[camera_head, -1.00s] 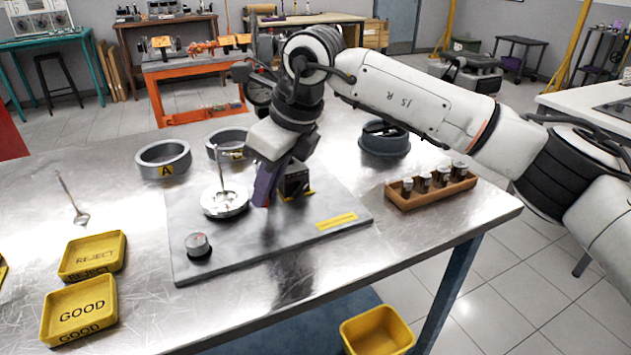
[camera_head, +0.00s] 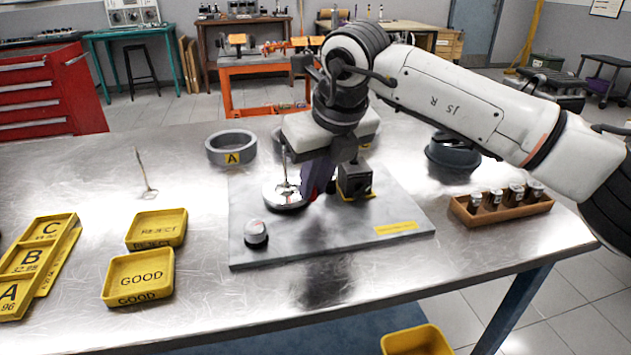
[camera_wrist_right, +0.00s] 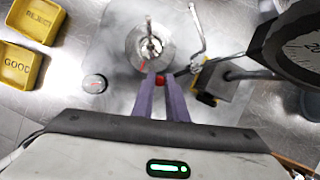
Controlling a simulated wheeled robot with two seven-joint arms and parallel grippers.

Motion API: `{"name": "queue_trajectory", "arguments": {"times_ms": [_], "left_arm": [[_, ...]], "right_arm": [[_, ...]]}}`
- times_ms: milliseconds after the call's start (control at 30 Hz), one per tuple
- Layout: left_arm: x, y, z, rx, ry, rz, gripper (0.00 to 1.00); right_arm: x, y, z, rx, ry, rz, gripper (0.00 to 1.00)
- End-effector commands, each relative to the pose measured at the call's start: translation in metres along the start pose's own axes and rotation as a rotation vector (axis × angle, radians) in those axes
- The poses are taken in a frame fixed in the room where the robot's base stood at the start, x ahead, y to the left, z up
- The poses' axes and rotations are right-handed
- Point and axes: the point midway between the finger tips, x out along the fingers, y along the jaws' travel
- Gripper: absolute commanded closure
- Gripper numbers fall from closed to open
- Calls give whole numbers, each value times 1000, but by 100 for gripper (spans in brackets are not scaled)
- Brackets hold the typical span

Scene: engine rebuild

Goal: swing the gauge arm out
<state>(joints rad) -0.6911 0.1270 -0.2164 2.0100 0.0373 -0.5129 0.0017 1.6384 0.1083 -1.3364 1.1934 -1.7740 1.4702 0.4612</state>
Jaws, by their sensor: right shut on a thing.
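My right gripper (camera_head: 316,188) is low over the grey gauge plate (camera_head: 330,240), between the round metal dish and the dark stand block (camera_head: 355,180). In the wrist view its purple fingers (camera_wrist_right: 161,82) are closed about a small red knob (camera_wrist_right: 160,79) at the dish's near edge. The dish (camera_wrist_right: 140,48) has a valve standing in it; it also shows in the head view (camera_head: 280,198). A thin bent metal lever (camera_wrist_right: 197,35) and the dial gauge (camera_wrist_right: 298,45) lie to the right of the dish. Fingers hide part of the knob. My left gripper is not in view.
A small knob-like dial (camera_head: 256,233) sits on the plate's front left. Yellow REJECT (camera_head: 157,228) and GOOD (camera_head: 140,277) trays are left. Ring A (camera_head: 231,148) is behind, a wooden rack (camera_head: 500,206) right. The table's front middle is clear.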

Motion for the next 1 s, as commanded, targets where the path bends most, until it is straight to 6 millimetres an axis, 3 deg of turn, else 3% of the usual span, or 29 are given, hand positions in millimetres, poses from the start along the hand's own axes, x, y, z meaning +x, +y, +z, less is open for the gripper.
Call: {"name": "queue_trajectory", "arguments": {"times_ms": [133,167,267,633,1000], "left_arm": [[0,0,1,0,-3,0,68],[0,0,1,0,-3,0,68],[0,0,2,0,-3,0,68],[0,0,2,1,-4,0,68],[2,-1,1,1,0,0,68]], "right_arm": [[-1,1,2,-1,-6,3,100],[-1,1,2,-1,-6,3,82],[-1,1,1,-1,-5,3,68],[-7,0,1,-1,-4,1,68],[-74,0,1,-1,-6,0,68]]}}
